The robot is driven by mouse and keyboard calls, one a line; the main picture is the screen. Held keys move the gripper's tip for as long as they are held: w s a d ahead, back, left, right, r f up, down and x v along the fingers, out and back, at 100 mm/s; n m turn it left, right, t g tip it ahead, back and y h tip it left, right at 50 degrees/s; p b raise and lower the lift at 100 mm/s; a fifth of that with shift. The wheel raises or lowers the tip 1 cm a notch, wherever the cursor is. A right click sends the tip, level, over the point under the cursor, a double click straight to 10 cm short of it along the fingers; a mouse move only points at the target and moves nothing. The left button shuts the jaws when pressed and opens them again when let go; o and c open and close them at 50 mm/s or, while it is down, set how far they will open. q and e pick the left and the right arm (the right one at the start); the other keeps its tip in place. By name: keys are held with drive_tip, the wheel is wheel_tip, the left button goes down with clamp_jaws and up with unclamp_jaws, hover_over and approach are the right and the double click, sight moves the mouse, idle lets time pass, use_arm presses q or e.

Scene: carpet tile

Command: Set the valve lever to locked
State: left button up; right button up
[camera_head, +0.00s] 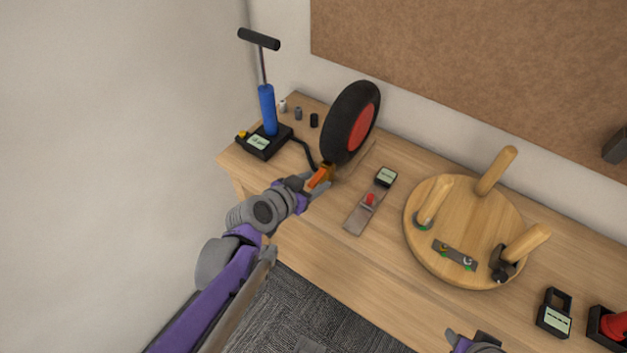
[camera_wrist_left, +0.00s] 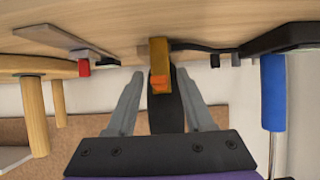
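The orange valve lever (camera_head: 318,178) sits on a brass-coloured valve body (camera_head: 329,170) at the foot of the wheel (camera_head: 351,122), which has a black tyre and red hub. In the left wrist view, the lever (camera_wrist_left: 159,82) shows orange in front of the yellow-brown valve body (camera_wrist_left: 158,53). My left gripper (camera_head: 312,187) is at the lever. Its fingers are open, one on each side, with gaps visible in the wrist view. They partly hide the lever in the head view. My right gripper (camera_head: 474,343) shows only in part at the bottom edge.
A blue pump (camera_head: 267,108) stands left on a black base, its hose (camera_head: 303,152) running to the valve. Right of the wheel lie a metal plate with a red part (camera_head: 359,216), a small display (camera_head: 385,177) and a round wooden stool top (camera_head: 440,255) with legs upward.

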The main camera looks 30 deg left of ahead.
use_arm(q)
drive_tip(key=shift+s, duration=0.1)
drive_tip(key=p+v, duration=0.4)
drive_tip(key=v, duration=0.6)
drive_tip(key=shift+s+r, duration=0.25)
idle(0.3)
drive_tip(key=s+d+f+n+g, duration=0.1)
drive_tip(key=s+d+f+g, duration=0.3)
drive_tip(key=d+g, duration=0.2)
drive_tip(key=shift+s+d+f+g+y+p, duration=0.3)
drive_tip(key=shift+d+g+y+p, duration=0.15)
drive_tip(key=shift+d, duration=0.3)
drive_tip(key=shift+a, duration=0.1)
idle(1.4)
